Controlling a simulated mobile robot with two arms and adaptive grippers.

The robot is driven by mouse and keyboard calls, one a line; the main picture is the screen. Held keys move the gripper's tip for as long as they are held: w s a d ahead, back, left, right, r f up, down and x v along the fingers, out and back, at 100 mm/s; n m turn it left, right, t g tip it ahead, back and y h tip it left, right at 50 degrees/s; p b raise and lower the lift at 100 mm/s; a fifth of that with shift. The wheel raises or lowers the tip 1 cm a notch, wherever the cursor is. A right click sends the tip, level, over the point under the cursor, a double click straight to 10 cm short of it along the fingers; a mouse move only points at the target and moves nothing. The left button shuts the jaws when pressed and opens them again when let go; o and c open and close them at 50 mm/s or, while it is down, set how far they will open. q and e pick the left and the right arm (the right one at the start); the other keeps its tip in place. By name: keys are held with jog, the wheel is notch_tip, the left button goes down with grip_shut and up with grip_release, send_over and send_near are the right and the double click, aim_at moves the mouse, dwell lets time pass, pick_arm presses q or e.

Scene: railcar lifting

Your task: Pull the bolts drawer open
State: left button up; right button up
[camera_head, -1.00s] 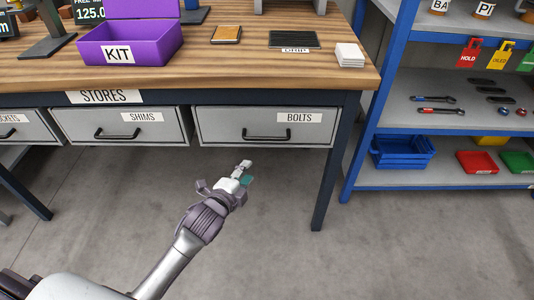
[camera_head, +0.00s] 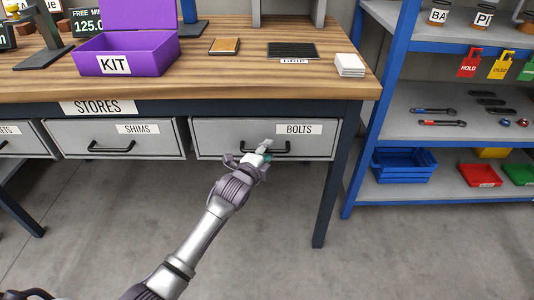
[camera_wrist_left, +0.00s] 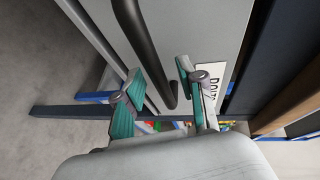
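The bolts drawer (camera_head: 222,138) is a grey drawer at the right end of the row under the bench top. Its front looks level with the shims drawer, so it appears closed. My right gripper is in neither view.
The shims drawer (camera_head: 75,140) is beside it on the left. The bench top (camera_head: 230,82) carries a purple kit box (camera_head: 150,54), a black tray (camera_head: 293,50) and white cards (camera_head: 349,65). A blue-framed shelf (camera_head: 408,130) stands right. The floor below the drawers is clear.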

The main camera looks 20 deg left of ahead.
pick_arm(q)
jog(key=shift+w, duration=0.2)
grip_shut()
jog(key=shift+s+d+f, duration=0.1)
dwell(0.4)
